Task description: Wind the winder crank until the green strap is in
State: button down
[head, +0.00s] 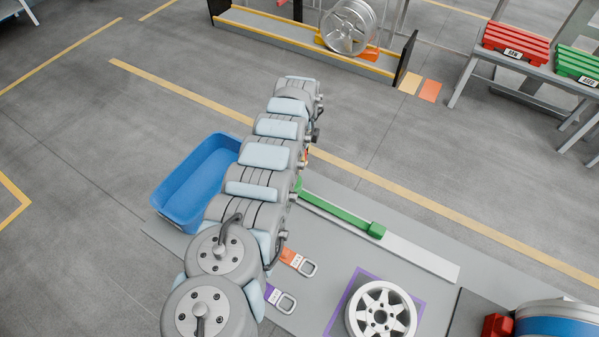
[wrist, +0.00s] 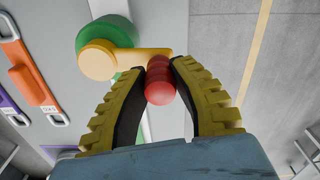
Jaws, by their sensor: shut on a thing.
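In the wrist view my gripper (wrist: 160,85) has its two yellow-and-black fingers closed around the red knob (wrist: 160,82) of the winder crank. The crank's yellow arm (wrist: 130,62) runs left from the knob to a round yellow hub in front of the green winder drum (wrist: 104,35). In the head view the green strap (head: 335,210) lies out along a pale strip (head: 425,257), with a green block (head: 376,230) at its far end. In that view my arm covers most of the winder and my gripper is hidden behind it.
A blue bin (head: 197,180) stands left of my arm. Orange and purple tagged handles (head: 307,268) lie on the grey plate, near a silver wheel (head: 381,313) on a purple square. Another wheel (head: 349,27) stands in a rack at the back. Floor behind the plate is clear.

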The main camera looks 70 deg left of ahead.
jog(key=shift+s+a+f+b, duration=0.1)
jog(key=shift+s+a+b, duration=0.6)
jog(key=shift+b, duration=0.45)
jog(key=s, duration=0.1)
jog(key=s+a+p, duration=0.1)
jog(key=s+p, duration=0.1)
jog(key=shift+s+a, duration=0.3)
jog(key=shift+a, duration=0.05)
jog(key=shift+s+p, duration=0.1)
jog(key=shift+p, duration=0.3)
